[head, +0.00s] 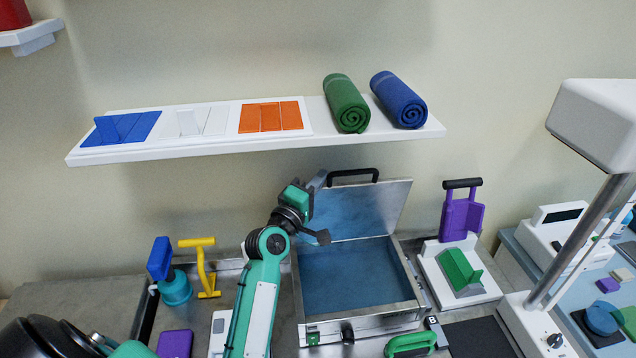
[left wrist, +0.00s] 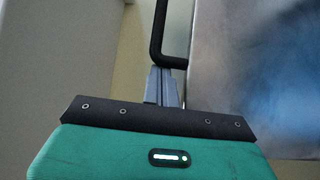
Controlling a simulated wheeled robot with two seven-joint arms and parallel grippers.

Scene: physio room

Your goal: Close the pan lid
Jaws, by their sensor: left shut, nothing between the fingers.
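The pan is a rectangular metal box (head: 411,297) with a blue-tinted inside, on the counter. Its lid (head: 365,211) stands open at the back, tilted up, with a black handle (head: 353,173) on its top edge. In the left wrist view the lid (left wrist: 255,75) fills the right side and the handle (left wrist: 158,35) comes down from the top. My left gripper (head: 319,180) is shut and empty at the lid's upper left edge, close to the handle's left end. Its grey fingers (left wrist: 163,88) show just below the handle; contact cannot be told. My right gripper is not in view.
A purple handled block (head: 462,215) and a white base with a green piece (head: 461,268) stand right of the pan. A teal-and-blue item (head: 173,288) and a yellow handle (head: 205,266) stand left. A shelf (head: 260,143) with towels hangs above; a lamp post stands at right.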

